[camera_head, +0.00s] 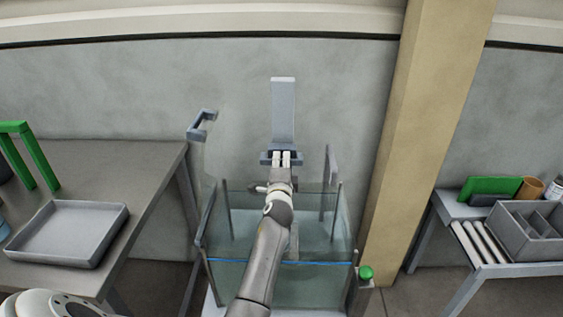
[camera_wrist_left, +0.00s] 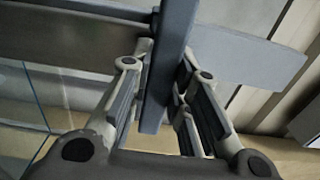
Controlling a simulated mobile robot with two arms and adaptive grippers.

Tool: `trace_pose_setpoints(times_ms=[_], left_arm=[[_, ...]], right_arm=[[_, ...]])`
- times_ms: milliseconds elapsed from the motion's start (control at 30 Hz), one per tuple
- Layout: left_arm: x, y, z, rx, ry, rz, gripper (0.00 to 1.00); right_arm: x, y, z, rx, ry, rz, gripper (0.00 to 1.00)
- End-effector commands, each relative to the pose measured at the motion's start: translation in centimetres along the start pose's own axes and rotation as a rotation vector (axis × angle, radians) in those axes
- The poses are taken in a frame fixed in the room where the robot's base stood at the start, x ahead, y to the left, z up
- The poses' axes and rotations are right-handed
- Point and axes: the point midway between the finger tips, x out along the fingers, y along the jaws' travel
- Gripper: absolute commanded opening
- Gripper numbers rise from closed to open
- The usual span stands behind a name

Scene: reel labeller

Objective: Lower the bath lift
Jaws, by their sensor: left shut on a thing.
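A clear-walled bath (camera_head: 320,285) with pale liquid and a blue line along its front stands at the middle of the head view. The bath lift shows as a tall blue-grey upright (camera_head: 283,105) behind and above the bath, with a short crosspiece at its lower end. My left gripper (camera_head: 282,158) reaches over the bath and is shut on the lift at this crosspiece. In the left wrist view, a blue-grey bar (camera_wrist_left: 171,65) runs between the fingers. My arm hides part of the bath and whatever hangs below the grip. My right gripper is not in view.
A grey tray (camera_head: 68,262) and a green frame (camera_head: 40,157) are on the left table (camera_head: 110,155). A blue-grey bracket (camera_head: 202,124) stands left of the lift. A tan post (camera_head: 425,120), green knob (camera_head: 366,272) and divided grey bin (camera_head: 510,248) are to the right.

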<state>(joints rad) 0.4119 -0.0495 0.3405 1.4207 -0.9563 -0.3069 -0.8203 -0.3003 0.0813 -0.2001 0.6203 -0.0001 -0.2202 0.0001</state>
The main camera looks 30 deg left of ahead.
Motion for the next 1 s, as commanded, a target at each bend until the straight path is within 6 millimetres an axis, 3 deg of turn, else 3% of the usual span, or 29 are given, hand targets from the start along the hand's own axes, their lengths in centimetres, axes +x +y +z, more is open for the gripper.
trace_pose_setpoints(times_ms=[33, 333, 1000], left_arm=[[-0.1, 2.1, 0.0, 0.001, -0.001, 0.009, 0.0], [-0.1, 5.3, 0.0, 0.001, -0.001, 0.007, 0.0], [-0.1, 5.9, 0.0, 0.001, 0.0, 0.003, 0.0]], right_arm=[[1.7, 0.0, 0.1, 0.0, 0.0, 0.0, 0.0], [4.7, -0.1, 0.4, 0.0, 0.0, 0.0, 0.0], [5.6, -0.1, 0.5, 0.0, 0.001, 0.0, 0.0]])
